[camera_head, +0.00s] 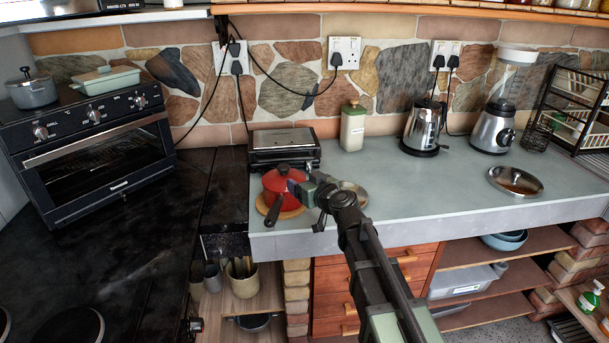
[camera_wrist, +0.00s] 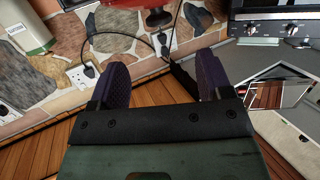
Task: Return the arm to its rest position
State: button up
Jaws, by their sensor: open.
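My gripper (camera_head: 306,191) is at the end of my arm, which reaches over the counter from the lower right in the head view. In the wrist view my gripper (camera_wrist: 163,78) shows two purple fingers spread apart, with nothing between them but the background. In the head view it overlaps the right side of a red lidded pot (camera_head: 274,183) on a round wooden board (camera_head: 290,212). I cannot tell whether it touches the pot. Part of a red thing (camera_wrist: 150,14), likely this pot, shows at the wrist view's top edge, beyond the fingers.
A grill press (camera_head: 284,143) stands behind the pot. A metal plate (camera_head: 516,181) lies at the right. An oven (camera_head: 100,150) stands left. The counter's middle (camera_head: 430,190) is clear.

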jog(key=s+d+f+m+g+h+p, duration=0.1)
jog(key=s+d+f+m+g+h, duration=0.1)
jog(key=s, duration=0.7)
jog(key=s+d+f+m+g+h, duration=0.2)
jog(key=s+d+f+g+h, duration=0.2)
jog(key=s+d, duration=0.5)
jog(key=s+d+f+m+g+h+p, duration=0.1)
jog(key=s+d+f+m+g+h, duration=0.1)
jog(key=s+d+f+g, duration=0.4)
jog(key=s+g+h, duration=0.1)
jog(key=s, duration=0.2)
jog(key=shift+d+g+p, duration=0.25)
jog(key=shift+g+p, duration=0.05)
jog(key=shift+g, duration=0.1)
